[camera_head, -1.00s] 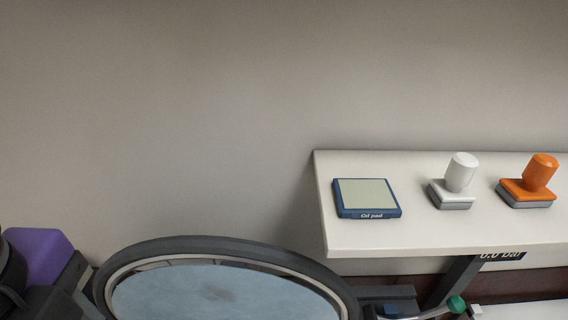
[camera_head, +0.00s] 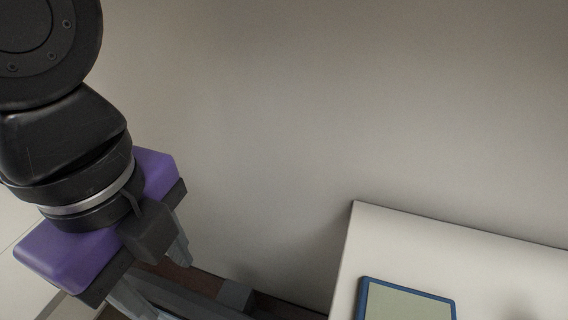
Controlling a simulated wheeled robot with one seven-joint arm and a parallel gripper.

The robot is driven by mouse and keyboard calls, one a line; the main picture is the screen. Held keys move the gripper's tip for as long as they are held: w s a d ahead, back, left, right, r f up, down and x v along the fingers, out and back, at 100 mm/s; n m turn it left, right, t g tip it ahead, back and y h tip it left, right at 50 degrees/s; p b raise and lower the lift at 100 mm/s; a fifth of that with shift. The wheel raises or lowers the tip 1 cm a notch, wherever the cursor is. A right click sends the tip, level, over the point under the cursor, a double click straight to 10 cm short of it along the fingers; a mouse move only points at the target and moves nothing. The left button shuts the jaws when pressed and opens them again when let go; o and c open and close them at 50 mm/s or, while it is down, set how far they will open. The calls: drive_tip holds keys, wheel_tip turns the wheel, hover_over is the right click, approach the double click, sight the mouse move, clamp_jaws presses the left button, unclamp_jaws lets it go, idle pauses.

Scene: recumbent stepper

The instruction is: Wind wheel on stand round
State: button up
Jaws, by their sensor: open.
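My gripper (camera_head: 160,278), with a purple and black body, hangs at the lower left with its jaws open. Its two grey fingers point down and right, apart from each other, and I see nothing held between them. The round dark-rimmed wheel is out of view now, so I cannot tell how far my gripper is from it. Dark grey bars (camera_head: 235,295) show low behind the fingers; I cannot tell whether they belong to the stand.
A white shelf (camera_head: 440,235) juts from the wall at the lower right. A blue-framed pad (camera_head: 405,300) lies on it, cut off by the bottom edge. The bare grey wall (camera_head: 330,110) fills the middle and upper right.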

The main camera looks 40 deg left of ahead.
sight(179, 302)
wheel_tip(179, 302, down, 7)
drive_tip(key=shift+f, duration=0.2)
idle(0.3)
clamp_jaws()
idle(1.3)
